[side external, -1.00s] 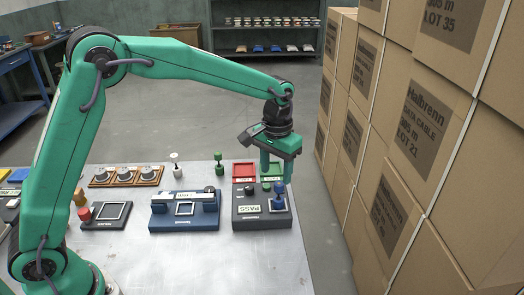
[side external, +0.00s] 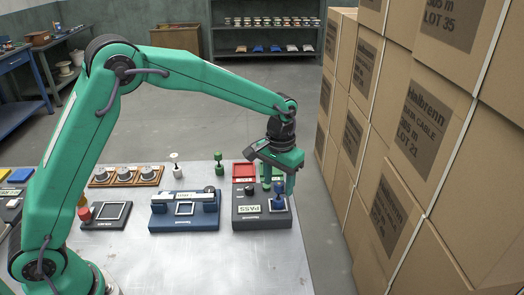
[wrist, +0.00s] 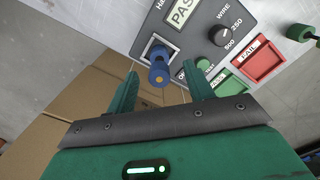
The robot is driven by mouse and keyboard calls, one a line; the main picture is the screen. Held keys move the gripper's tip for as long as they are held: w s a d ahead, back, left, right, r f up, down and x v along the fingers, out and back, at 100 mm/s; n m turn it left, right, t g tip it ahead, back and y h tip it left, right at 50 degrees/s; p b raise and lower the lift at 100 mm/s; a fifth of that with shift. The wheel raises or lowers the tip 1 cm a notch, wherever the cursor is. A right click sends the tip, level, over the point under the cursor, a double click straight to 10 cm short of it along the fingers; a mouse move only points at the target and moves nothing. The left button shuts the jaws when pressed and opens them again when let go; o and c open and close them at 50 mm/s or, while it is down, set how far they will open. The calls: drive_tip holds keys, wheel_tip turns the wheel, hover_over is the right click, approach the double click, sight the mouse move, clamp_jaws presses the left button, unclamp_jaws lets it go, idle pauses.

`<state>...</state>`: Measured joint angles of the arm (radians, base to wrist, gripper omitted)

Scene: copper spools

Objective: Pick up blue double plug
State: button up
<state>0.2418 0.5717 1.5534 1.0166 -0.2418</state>
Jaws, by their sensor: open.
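The blue double plug (side external: 278,200) stands upright in a white-framed square on the right part of the dark grey tester box (side external: 248,222). It also shows in the wrist view (wrist: 157,74), just beyond and between my fingertips. My gripper (side external: 278,187) is above the plug, pointing down, with its fingers apart and nothing held. In the wrist view my gripper's green fingers (wrist: 163,82) lie on either side of the plug's line, with clear space between them. Whether a finger touches the plug cannot be told.
The box has a dark knob (wrist: 220,36), a PASS label, a red tray (wrist: 257,60) and a green tray (wrist: 232,88). A green plug (side external: 219,163) and a white plug (side external: 177,164) stand behind a blue device (side external: 185,222). Stacked cartons (side external: 420,130) rise on the right.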

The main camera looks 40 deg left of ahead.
sight(278, 199)
drive_tip(key=shift+f, duration=2.4)
clamp_jaws()
drive_tip(key=shift+r, duration=0.1)
drive_tip(key=shift+w+r, duration=0.1)
drive_tip(key=shift+r, duration=0.7)
wheel_tip(278, 199, up, 2)
drive_tip(key=shift+r, duration=0.2)
drive_tip(key=s+d+r, duration=0.7)
drive_tip(key=s+d, duration=0.1)
drive_tip(key=shift+s+d, duration=0.15)
drive_tip(key=shift+d, duration=0.05)
